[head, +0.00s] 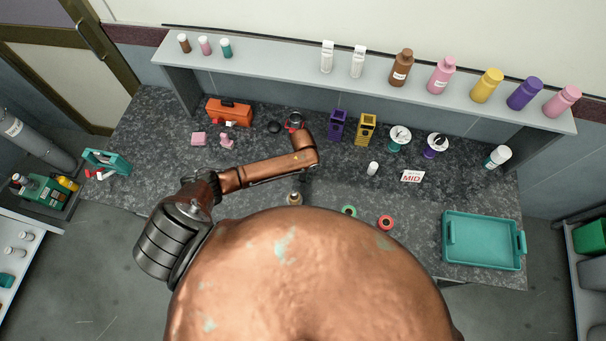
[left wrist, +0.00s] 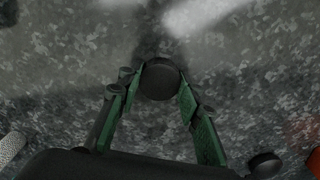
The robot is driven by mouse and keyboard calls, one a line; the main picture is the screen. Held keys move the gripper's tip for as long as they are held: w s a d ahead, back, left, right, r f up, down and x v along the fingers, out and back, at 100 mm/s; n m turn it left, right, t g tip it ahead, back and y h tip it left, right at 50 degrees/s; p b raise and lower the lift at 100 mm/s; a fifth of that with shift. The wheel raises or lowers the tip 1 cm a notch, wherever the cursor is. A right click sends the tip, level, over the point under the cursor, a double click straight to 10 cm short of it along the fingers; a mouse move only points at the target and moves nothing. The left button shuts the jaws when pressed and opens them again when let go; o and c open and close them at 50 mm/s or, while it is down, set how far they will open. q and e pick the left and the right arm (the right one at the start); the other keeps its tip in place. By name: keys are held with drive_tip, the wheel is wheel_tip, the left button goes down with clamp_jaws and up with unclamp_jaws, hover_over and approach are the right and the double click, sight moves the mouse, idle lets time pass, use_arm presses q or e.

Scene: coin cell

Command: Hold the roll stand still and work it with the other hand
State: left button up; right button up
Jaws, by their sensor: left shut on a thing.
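My left gripper (left wrist: 160,85) shows in the left wrist view with its green-faced fingers on both sides of a dark round thing (left wrist: 160,78), shut on it. Only the round dark top of this thing is clear; I cannot tell from its shape whether it is the roll stand. In the head view my left arm reaches over the table, and its fingers are too small or hidden to make out. Two small stands with white discs, one teal (head: 399,138) and one purple (head: 437,146), stand right of centre. My right gripper is not in view.
An orange toolbox (head: 229,111) is at the back left. Purple (head: 338,125) and yellow (head: 365,129) holders stand behind a white bottle (head: 372,169). A green ring (head: 349,211) and a red ring (head: 386,222) lie in front. A teal tray (head: 484,266) is at the right.

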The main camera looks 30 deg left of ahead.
sight(303, 175)
use_arm(q)
drive_tip(key=shift+f, duration=0.15)
drive_tip(key=o, duration=1.3)
wheel_tip(303, 175, up, 12)
drive_tip(key=shift+r, duration=0.2)
